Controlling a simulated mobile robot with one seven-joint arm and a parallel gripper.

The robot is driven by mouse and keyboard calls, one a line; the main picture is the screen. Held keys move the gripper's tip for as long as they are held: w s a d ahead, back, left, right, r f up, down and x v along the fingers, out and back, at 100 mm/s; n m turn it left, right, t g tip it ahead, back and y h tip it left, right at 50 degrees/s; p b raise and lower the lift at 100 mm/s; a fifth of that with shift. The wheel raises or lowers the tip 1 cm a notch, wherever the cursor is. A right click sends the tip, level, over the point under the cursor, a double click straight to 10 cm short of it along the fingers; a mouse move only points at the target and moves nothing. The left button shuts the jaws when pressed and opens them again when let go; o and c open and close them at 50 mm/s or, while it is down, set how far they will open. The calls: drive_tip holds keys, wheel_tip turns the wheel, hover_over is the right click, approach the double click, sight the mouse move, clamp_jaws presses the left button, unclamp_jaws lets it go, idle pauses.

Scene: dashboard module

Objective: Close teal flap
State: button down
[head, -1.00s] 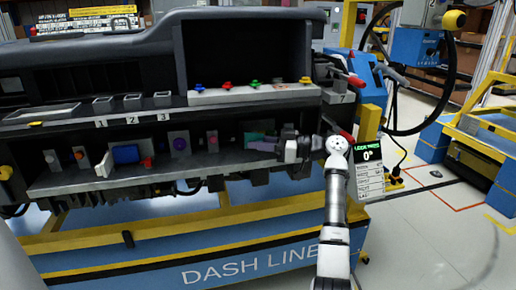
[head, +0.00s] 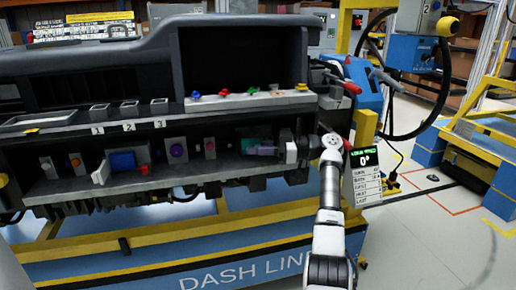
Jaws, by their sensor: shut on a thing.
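The teal flap (head: 249,143) is at the right end of the dashboard's lower shelf in the head view. It is small, and its exact angle is hard to tell. My gripper (head: 269,150) reaches in from the right and is shut on the flap, as far as the small view shows. The gripper's dark fingers and wrist hide the flap's right part. A display panel (head: 365,161) right of the arm reads 0°.
Left along the lower shelf (head: 190,179) are a blue block (head: 122,160), a purple knob (head: 177,150) and other small controls. A ledge (head: 250,100) with coloured knobs overhangs them. A yellow-and-blue cart (head: 170,252) carries the dashboard.

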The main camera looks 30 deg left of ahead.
drive_tip(key=shift+s+a+f, duration=0.1)
drive_tip(key=shift+s+f, duration=0.05)
drive_tip(key=shift+s, duration=0.1)
drive_tip(key=c, duration=1.3)
unclamp_jaws()
drive_tip(key=shift+w+r, duration=0.15)
drive_tip(key=shift+r, duration=0.05)
drive_tip(key=shift+d, duration=0.2)
